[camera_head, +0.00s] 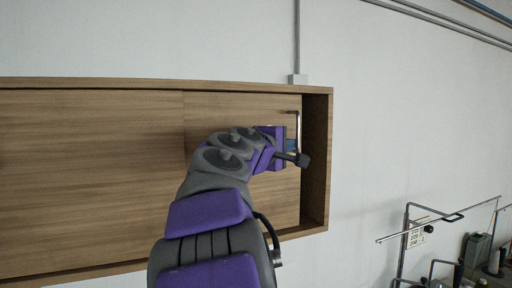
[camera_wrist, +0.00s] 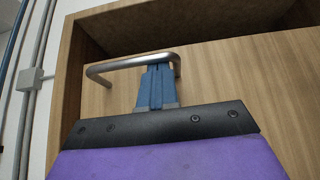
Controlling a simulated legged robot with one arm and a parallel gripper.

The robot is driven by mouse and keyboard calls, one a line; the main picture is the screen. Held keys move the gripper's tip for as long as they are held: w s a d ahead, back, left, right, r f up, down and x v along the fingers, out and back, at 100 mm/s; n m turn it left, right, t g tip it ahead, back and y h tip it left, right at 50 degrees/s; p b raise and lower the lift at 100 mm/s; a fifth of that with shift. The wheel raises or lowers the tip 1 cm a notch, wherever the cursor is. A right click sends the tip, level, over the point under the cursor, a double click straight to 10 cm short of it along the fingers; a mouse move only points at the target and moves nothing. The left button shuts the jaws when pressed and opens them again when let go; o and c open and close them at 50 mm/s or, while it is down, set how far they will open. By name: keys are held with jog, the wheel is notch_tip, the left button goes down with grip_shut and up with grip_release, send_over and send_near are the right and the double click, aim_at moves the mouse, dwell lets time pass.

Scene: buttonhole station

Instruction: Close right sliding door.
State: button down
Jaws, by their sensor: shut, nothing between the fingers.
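The right sliding door (camera_head: 240,108) is a brown wooden panel in a wall cabinet. A gap shows between its right edge and the cabinet's right side wall (camera_head: 317,160). A metal bar handle (camera_head: 298,118) stands near the door's right edge; it also shows in the wrist view (camera_wrist: 118,63). My gripper (camera_head: 291,146) is at the handle, with part of the handle hidden behind it. In the wrist view its blue fingers (camera_wrist: 157,88) are together and empty, with their tips right by the bar. I cannot tell whether they touch it.
The left door (camera_head: 80,180) fills the cabinet's left part. A grey conduit with a box (camera_head: 297,79) runs up the white wall above. A metal stand (camera_head: 405,235) and other equipment are at lower right, apart from the cabinet. The wall between is bare.

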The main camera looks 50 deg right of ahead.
jog(key=s+d, duration=0.4)
jog(key=shift+d+r, duration=0.3)
dwell(0.3)
jog(key=w+a+b, duration=0.2)
jog(key=w+a, duration=0.1)
jog(key=a, duration=1)
jog(key=shift+w+f, duration=0.15)
jog(key=shift+f, duration=0.05)
jog(key=shift+d, duration=0.15)
